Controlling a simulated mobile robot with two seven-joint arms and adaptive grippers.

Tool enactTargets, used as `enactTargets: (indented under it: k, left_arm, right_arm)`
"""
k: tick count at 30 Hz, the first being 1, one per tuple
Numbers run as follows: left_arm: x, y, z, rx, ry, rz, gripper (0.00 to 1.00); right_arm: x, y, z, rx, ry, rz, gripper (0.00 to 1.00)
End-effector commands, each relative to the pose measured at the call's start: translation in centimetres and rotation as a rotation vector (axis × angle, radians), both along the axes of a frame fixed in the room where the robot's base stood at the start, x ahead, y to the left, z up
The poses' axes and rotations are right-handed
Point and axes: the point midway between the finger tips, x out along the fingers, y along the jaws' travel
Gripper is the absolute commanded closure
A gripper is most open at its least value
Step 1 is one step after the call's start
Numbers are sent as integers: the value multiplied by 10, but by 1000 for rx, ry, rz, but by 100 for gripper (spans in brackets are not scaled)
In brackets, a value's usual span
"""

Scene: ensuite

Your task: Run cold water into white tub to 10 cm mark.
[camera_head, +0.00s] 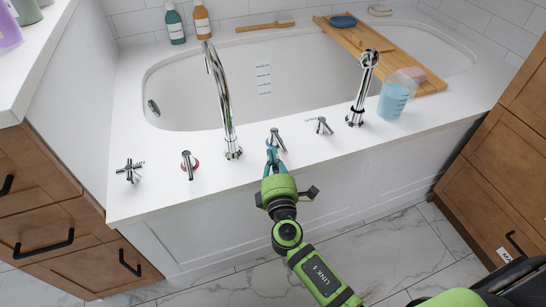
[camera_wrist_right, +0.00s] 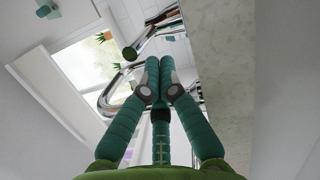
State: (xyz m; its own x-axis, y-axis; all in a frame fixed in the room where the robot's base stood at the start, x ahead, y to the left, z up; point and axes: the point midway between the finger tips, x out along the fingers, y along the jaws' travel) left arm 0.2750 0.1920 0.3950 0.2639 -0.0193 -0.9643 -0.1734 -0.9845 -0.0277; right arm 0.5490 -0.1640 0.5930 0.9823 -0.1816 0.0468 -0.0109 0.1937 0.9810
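The white tub (camera_head: 300,100) is set in a white deck, with a column of small dark marks (camera_head: 264,80) on its far inner wall. No water shows in it. A tall chrome spout (camera_head: 218,90) arches over the near rim, with no stream visible. A chrome lever (camera_head: 277,138) stands on the deck right of the spout. My right gripper (camera_head: 272,154) is at this lever's near side; contact is unclear. In the wrist view its teal fingertips (camera_wrist_right: 159,62) are together, with nothing clearly between them. My left gripper is out of view.
Left on the deck are a cross handle (camera_head: 130,171) and a red-ringed lever (camera_head: 188,165). Right are another lever (camera_head: 320,125), a chrome hand-shower fixture (camera_head: 364,85) and a jug of blue liquid (camera_head: 396,96). A wooden board (camera_head: 370,45) spans the tub.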

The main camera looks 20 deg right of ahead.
Motion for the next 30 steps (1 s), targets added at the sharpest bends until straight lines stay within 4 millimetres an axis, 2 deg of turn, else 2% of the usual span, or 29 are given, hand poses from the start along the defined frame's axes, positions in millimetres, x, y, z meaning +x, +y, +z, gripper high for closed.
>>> enactTargets:
  k: [16, 28, 30]
  left_arm:
    - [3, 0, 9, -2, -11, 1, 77]
    - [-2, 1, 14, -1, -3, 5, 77]
    - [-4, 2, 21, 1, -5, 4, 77]
  right_arm:
    - [-3, -9, -1, -2, 0, 95, 100]
    - [-4, -18, -1, -5, -1, 187, 100]
    - [-5, -20, -1, -5, -1, 216, 100]
